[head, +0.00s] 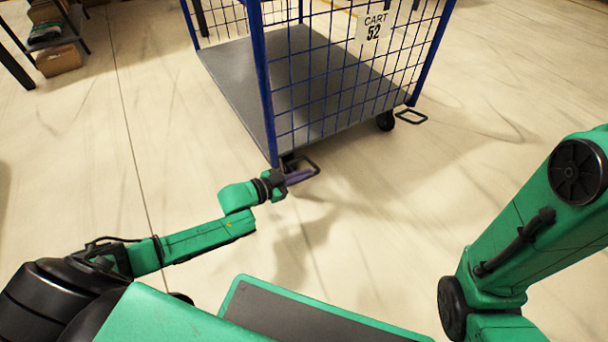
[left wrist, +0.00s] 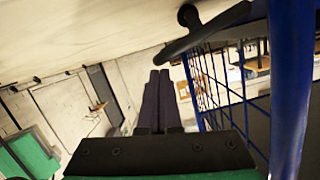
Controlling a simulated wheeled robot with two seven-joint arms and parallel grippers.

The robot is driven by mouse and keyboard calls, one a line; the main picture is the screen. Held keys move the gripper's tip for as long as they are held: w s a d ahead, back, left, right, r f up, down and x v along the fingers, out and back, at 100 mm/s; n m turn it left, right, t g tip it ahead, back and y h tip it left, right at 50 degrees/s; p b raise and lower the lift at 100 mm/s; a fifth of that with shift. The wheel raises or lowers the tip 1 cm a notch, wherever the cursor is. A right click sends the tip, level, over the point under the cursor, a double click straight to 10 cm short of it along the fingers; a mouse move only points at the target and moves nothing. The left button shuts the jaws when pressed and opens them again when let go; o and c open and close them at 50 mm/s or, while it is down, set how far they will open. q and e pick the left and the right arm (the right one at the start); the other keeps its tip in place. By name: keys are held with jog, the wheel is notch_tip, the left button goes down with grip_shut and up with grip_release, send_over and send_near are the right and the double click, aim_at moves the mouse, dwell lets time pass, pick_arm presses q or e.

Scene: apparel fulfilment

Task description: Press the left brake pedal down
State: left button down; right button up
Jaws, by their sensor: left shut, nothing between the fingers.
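The left brake pedal (head: 312,162) is a black loop at the foot of the cart's near blue corner post. My left gripper (head: 300,177) has its dark purple fingers together and empty, right at the pedal, overlapping the loop in the head view. In the left wrist view the shut fingers (left wrist: 159,100) point forward, and the black pedal bar (left wrist: 205,40) shows just above and right of their tips. I cannot tell whether they touch. The right brake pedal (head: 411,117) is a similar loop at the cart's right corner. My right gripper is out of view.
The blue wire cart (head: 235,85) with a grey deck and a "CART 52" sign (head: 373,27) stands ahead. A black caster (head: 385,121) is under its right corner. A shelf with a cardboard box (head: 59,60) is at far left. The floor around is clear.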

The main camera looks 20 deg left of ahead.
pick_arm(q)
jog(key=shift+s+d+f+m, duration=0.1)
jog(key=shift+f+m, duration=0.2)
jog(key=shift+d+f, duration=0.1)
jog(key=shift+f, duration=0.15)
jog(key=shift+s+d+f+m+t+y+b, duration=0.15)
jog(key=shift+f+m+t+y+b, duration=0.25)
jog(key=shift+f+m, duration=0.85)
jog(key=shift+s+d+f+m+t+y+b, duration=0.15)
jog(key=shift+f+m+t+b, duration=0.3)
jog(key=shift+f+m, duration=0.8)
jog(key=shift+f, duration=0.1)
